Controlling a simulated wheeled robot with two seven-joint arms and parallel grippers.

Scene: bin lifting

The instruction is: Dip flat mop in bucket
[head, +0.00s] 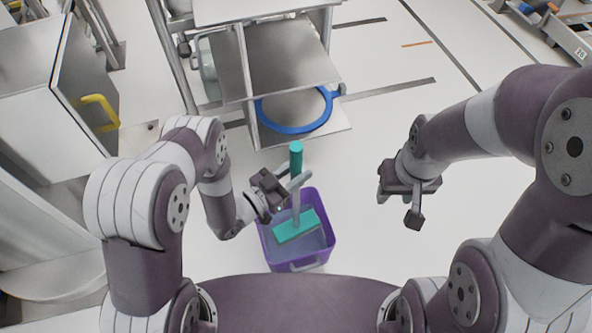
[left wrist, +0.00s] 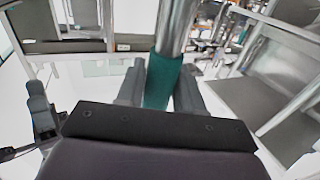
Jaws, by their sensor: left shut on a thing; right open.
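A purple bucket (head: 327,246) stands on the white floor in front of my base in the head view. A flat mop with a teal head (head: 296,226), a grey pole and a teal grip (head: 296,158) stands roughly upright, its head inside the bucket's opening. Whether the head touches the bottom cannot be told. My left gripper (head: 283,191) is shut on the mop's handle above the bucket. In the left wrist view the teal part of the handle (left wrist: 160,82) is between the fingers. My right gripper (head: 400,198) is open and empty, to the right of the bucket.
A metal cart (head: 290,60) with a blue ring (head: 296,129) on its lower shelf stands behind the bucket. A cabinet with a yellow handle (head: 100,110) is at the left. A rack (head: 565,32) is at the far right. The floor right of the bucket is clear.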

